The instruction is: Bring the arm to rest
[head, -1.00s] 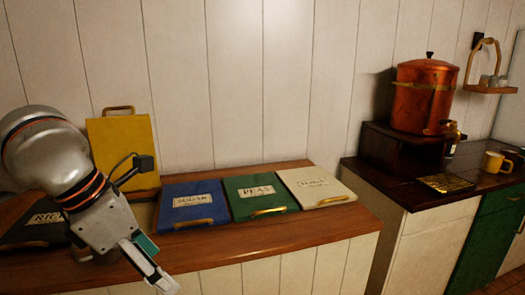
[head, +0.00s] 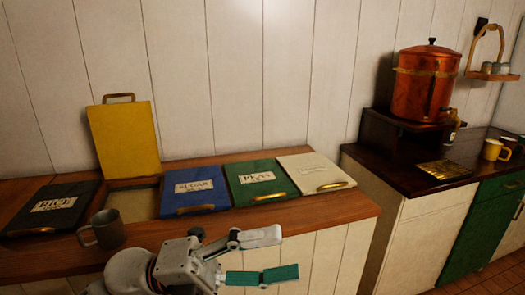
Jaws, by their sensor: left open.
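My left gripper (head: 272,256) is low in the head view, in front of the wooden counter (head: 330,208). Its fingers are spread apart with nothing between them, and they point right. Its arm comes in from the bottom left. The gripper is apart from the bins on the counter. A grey mug (head: 103,230) stands upright on the counter to the left of the gripper. My right gripper does not show.
On the counter are shut lids: black RICE (head: 52,207), blue SUGAR (head: 194,189), green PEAS (head: 259,181) and a white one (head: 315,171). A yellow lid (head: 125,141) stands raised. A copper urn (head: 425,84) and yellow mug (head: 493,150) stand at right.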

